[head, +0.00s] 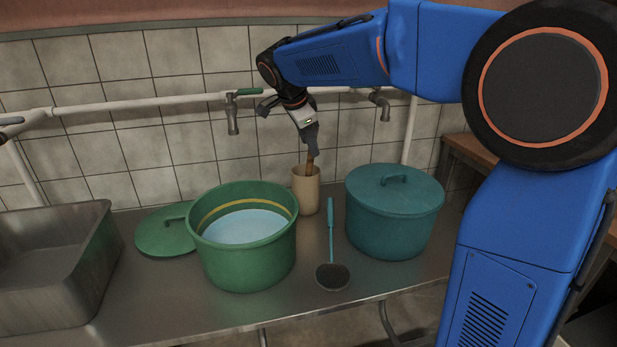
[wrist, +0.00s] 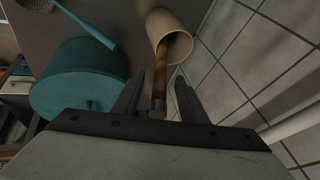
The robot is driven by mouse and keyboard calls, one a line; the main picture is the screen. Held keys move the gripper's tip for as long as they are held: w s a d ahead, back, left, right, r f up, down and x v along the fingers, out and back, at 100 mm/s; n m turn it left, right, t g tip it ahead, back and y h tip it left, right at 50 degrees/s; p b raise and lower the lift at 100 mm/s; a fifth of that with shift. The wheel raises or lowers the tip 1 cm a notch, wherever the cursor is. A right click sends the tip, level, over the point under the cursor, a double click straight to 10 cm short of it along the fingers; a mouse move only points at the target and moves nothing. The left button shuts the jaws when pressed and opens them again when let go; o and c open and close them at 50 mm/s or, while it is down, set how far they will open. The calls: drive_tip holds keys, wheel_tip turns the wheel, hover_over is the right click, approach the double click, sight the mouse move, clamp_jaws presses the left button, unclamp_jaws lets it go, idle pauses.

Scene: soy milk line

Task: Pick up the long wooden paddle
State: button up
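The wooden paddle (head: 310,160) stands in a tan cylindrical holder (head: 306,192) near the tiled wall, with only a short brown part of it showing in the head view. In the wrist view the brown handle (wrist: 159,75) rises out of the holder (wrist: 172,38) toward me, and its lower part is hidden inside. My gripper (head: 311,140) is above the holder, pointing down. In the wrist view my gripper (wrist: 159,98) is open, with one finger on each side of the handle and a visible gap to each.
A green pot (head: 247,262) with pale liquid stands left of the holder. A lidded teal pot (head: 395,222) stands at its right. A strainer ladle (head: 331,250) lies in front. A green lid (head: 166,236) and metal basin (head: 50,265) are further left. Pipes and taps (head: 232,118) run along the wall.

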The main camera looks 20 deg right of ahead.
sight(312, 161)
drive_tip(key=x, duration=0.4)
drive_tip(key=shift+d, duration=0.1)
clamp_jaws()
drive_tip(key=shift+r, duration=0.1)
wheel_tip(312, 161, up, 18)
idle(0.5)
idle(0.4)
